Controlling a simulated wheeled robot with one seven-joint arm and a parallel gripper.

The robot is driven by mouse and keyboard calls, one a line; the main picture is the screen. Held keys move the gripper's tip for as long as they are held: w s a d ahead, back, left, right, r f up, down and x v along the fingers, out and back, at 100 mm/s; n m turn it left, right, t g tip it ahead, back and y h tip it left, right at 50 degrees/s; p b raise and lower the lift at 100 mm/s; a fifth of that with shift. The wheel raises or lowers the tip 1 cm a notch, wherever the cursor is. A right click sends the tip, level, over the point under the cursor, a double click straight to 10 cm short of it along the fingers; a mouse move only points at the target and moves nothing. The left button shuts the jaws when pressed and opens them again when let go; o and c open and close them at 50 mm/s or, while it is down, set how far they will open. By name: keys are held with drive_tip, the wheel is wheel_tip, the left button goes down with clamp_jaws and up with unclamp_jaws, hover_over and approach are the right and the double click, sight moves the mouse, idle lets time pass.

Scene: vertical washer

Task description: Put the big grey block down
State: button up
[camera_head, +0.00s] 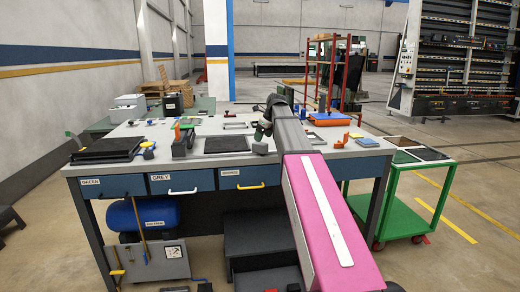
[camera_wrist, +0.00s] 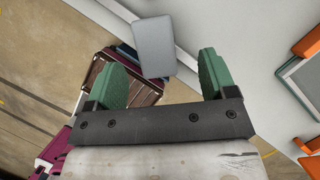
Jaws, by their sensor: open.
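My gripper (camera_wrist: 157,62) shows in the wrist view with its two green fingers spread wide apart. A plain light grey rectangular block (camera_wrist: 153,45) shows beyond and between the fingertips, slightly tilted in the picture. Neither finger appears to touch it. It overlaps the pale table edge and a brown slatted object behind it; I cannot tell what it rests on.
Orange parts (camera_wrist: 308,45) and a light frame are at the right of the wrist view.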

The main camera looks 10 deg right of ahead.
sight(258, 146)
drive_tip(key=x, duration=0.6)
drive_tip(key=shift+s+a+f, duration=0.1)
drive_tip(key=shift+a+f, duration=0.2)
drive_tip(key=shift+f, duration=0.05)
drive_tip(key=c, duration=1.2)
drive_tip(key=shift+o, duration=0.2)
drive_tip(key=shift+r, duration=0.2)
